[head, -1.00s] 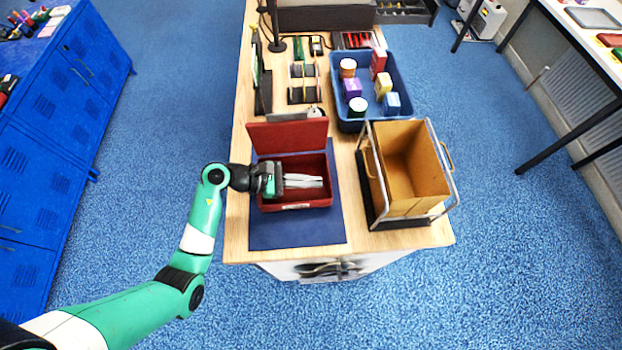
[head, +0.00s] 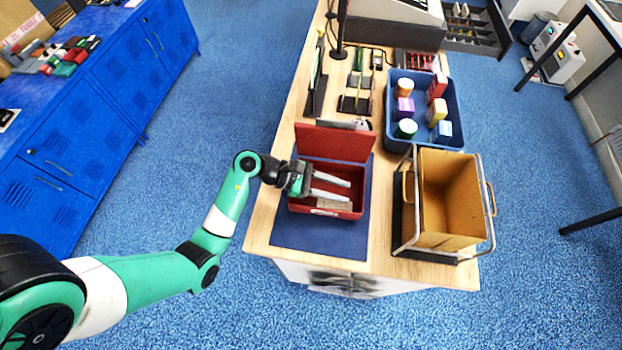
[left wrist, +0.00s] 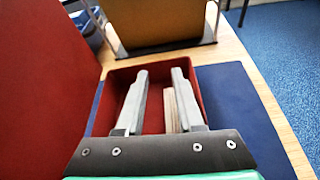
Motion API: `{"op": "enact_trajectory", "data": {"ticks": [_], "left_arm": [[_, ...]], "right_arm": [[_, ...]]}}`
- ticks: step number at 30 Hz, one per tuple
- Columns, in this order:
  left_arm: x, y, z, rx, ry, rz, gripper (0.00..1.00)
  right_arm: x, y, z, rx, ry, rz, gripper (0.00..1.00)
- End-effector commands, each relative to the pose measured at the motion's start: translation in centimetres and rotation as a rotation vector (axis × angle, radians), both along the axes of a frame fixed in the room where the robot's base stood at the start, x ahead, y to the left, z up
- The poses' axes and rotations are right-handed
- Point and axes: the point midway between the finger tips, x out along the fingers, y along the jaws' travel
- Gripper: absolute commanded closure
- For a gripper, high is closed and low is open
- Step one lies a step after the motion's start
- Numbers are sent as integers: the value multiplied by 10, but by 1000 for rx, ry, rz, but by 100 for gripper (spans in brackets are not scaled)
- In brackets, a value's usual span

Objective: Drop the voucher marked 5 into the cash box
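The red cash box (head: 327,212) stands on a blue mat with its lid (head: 335,143) raised. My left gripper (head: 338,189) reaches over the box from the left, its two fingers spread apart. In the left wrist view the gripper (left wrist: 161,76) also shows open, with nothing held between the fingers. A pale tan slip (left wrist: 173,112), probably the voucher, is inside the box near the right finger and partly hidden by it. It also shows low in the box in the head view (head: 327,206). I cannot read a number on it. My right gripper is out of view.
A tan carton (head: 447,200) in a metal frame stands right of the box. Behind it is a blue tray (head: 392,125) with several small packages. A black stand (head: 338,52) rises farther back. The mat's front part (head: 318,238) is clear.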

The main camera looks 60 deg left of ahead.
Motion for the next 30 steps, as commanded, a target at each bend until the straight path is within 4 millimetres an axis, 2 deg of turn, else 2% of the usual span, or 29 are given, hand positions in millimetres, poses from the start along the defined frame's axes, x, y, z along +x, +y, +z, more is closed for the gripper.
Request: {"op": "enact_trajectory", "data": {"ticks": [6, 12, 17, 30], "left_arm": [[-37, 33, 19, 2, -2, 7, 64], [-63, 53, 33, 2, -1, 4, 64], [-70, 57, 37, 1, 0, 1, 64], [-70, 57, 37, 1, 1, 0, 64]], "right_arm": [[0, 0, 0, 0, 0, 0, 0], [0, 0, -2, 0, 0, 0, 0], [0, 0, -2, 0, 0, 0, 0], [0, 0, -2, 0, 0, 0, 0]]}}
